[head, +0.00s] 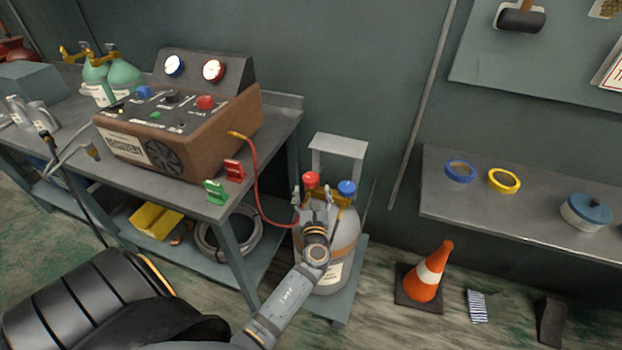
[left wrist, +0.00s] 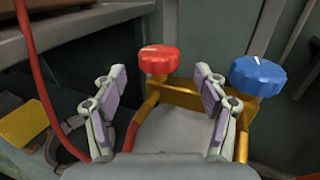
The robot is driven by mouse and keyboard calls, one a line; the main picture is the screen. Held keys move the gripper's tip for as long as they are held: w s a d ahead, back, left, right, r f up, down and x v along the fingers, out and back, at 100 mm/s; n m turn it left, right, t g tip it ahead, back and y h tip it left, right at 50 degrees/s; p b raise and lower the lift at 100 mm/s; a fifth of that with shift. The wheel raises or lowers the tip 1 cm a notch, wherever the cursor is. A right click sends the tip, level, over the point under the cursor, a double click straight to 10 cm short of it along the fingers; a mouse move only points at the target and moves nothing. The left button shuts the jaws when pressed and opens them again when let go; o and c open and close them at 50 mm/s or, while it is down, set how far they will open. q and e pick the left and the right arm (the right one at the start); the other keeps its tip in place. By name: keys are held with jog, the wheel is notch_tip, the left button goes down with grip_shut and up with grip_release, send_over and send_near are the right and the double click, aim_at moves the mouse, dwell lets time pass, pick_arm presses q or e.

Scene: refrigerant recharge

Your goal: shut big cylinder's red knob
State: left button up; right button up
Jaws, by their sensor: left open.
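The big grey cylinder (head: 340,245) stands on a low stand at the end of the workbench. Its red knob (head: 311,179) and blue knob (head: 347,188) sit on top on a brass valve frame. In the left wrist view the red knob (left wrist: 159,60) is ahead, between the two fingertips and a little beyond them; the blue knob (left wrist: 257,77) is right of the right finger. My left gripper (head: 317,208) is open and empty, in front of the cylinder's top; it also shows in the left wrist view (left wrist: 160,85). My right gripper is not in view.
A red hose (head: 256,185) runs from the brown recovery machine (head: 180,130) down to the cylinder. The workbench (head: 270,125) edge is left of the cylinder. An orange cone (head: 430,275) stands on the floor to the right, below a shelf (head: 450,205).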

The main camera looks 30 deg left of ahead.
aim_at(311, 186)
pick_arm(q)
jog(key=x, duration=0.6)
jog(key=shift+c, duration=0.2)
jog(key=c, duration=1.1)
jog(key=shift+c, duration=0.2)
